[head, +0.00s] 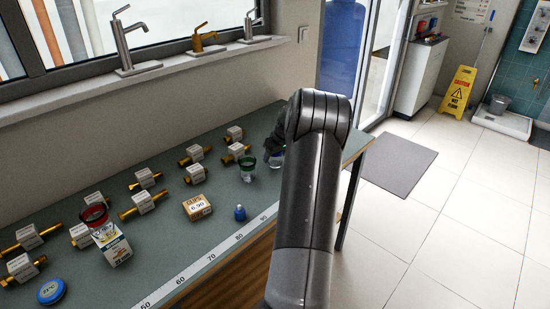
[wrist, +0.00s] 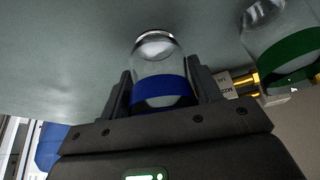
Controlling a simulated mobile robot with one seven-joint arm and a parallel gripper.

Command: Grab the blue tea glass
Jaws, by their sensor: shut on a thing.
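The blue tea glass (wrist: 160,92) is clear with a wide blue band. In the wrist view it stands between the two fingers of my gripper (wrist: 162,90), which is shut on it around the band. In the head view only a small part of the blue tea glass (head: 276,160) shows beside my arm, which hides most of my gripper. I cannot tell whether the glass touches the bench.
A green-banded glass (head: 247,168) stands close by and also shows in the wrist view (wrist: 286,50). Three taps stand on the sill.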

